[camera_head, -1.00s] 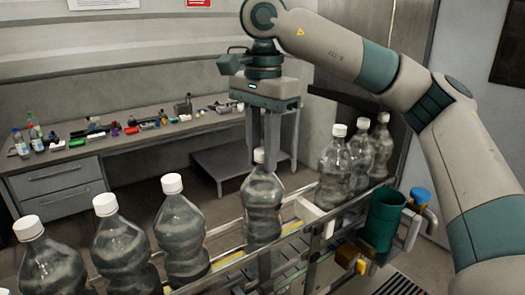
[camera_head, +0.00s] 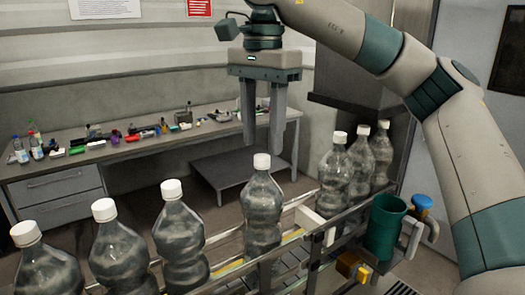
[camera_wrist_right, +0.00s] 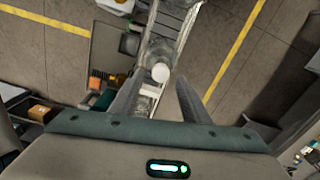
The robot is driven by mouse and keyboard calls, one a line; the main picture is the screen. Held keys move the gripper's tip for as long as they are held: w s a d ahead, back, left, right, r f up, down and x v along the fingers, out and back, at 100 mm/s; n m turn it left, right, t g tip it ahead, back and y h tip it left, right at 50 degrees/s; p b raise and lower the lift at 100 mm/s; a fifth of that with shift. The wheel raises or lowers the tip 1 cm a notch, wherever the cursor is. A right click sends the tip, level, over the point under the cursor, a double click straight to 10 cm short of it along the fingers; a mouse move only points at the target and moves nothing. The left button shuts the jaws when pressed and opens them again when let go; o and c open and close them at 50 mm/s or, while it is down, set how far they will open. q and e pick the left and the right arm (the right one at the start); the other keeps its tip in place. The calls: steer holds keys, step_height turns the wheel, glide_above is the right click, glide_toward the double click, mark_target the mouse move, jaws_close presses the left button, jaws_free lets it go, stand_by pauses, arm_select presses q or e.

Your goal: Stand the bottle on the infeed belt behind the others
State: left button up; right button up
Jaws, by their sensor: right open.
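A clear bottle with a white cap (camera_head: 263,205) stands upright on the infeed belt (camera_head: 225,262). My right gripper (camera_head: 263,142) is open and empty directly above it, with its fingertips just above the cap. In the right wrist view the bottle's cap (camera_wrist_right: 161,73) shows beyond and between the open fingers (camera_wrist_right: 156,95). To the left, several like bottles stand in a row, the nearest to it being one bottle (camera_head: 180,240). My left gripper is not in view.
A green cup-shaped container (camera_head: 384,228) and a blue-topped part (camera_head: 421,203) sit at the right of the belt. A workbench (camera_head: 150,150) with small items stands behind. A low grey platform (camera_head: 235,178) is on the floor.

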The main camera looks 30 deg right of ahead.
step_height(320, 180, up, 7)
steer(key=shift+f, duration=0.15)
stand_by(1.1)
